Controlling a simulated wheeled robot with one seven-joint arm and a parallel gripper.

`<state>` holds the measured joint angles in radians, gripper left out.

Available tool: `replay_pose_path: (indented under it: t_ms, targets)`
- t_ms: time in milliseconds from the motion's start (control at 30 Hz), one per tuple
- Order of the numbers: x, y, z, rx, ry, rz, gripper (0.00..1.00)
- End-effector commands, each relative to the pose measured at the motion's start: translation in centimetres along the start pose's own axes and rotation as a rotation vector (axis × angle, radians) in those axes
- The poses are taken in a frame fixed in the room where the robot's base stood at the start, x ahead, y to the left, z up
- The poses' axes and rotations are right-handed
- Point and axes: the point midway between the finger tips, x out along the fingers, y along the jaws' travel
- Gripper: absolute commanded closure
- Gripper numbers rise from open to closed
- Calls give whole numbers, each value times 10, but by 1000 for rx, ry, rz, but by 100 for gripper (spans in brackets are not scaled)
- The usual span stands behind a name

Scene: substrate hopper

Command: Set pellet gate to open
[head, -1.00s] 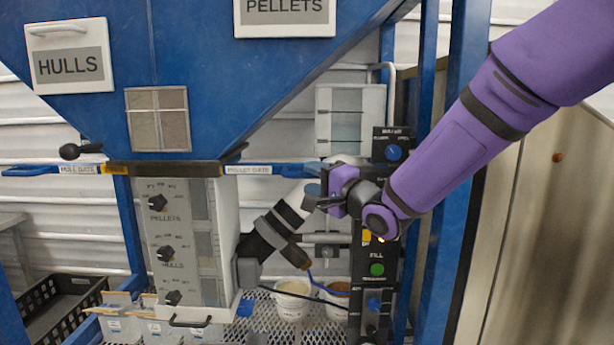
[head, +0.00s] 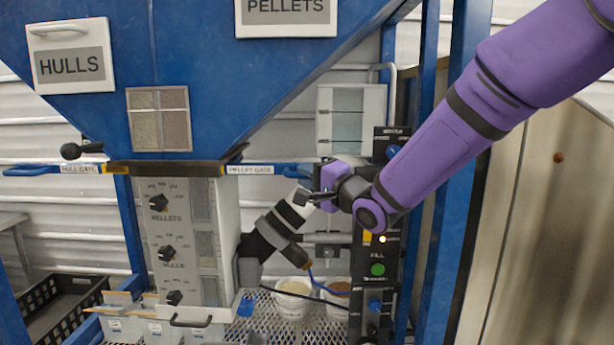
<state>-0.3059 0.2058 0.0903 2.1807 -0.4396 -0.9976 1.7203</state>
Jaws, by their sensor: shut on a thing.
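The pellet gate (head: 250,169) is a flat blue bar with a white label, under the right side of the blue hopper in the head view. Its blue handle (head: 288,170) reaches right towards my gripper (head: 316,196). My gripper comes in from the right with its dark fingers pointing left, at the handle's right end. It is shut on the handle, though the wrist and fingers hide the contact.
A black control panel (head: 377,258) stands behind my wrist, beside a blue frame post (head: 447,200). The hull gate (head: 80,169) is at left. White buckets (head: 293,300) stand below on the mesh.

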Motion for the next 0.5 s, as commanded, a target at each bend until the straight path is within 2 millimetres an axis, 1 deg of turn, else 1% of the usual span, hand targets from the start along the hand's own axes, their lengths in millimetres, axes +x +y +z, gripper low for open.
replay_pose_path:
  t_ms: [300, 400, 500]
  targets:
    - [-36, 0, -38, -1, 6, 1, 100]
    - [-45, 0, -46, -1, 5, 1, 100]
    - [-50, 0, -51, -1, 3, 2, 100]
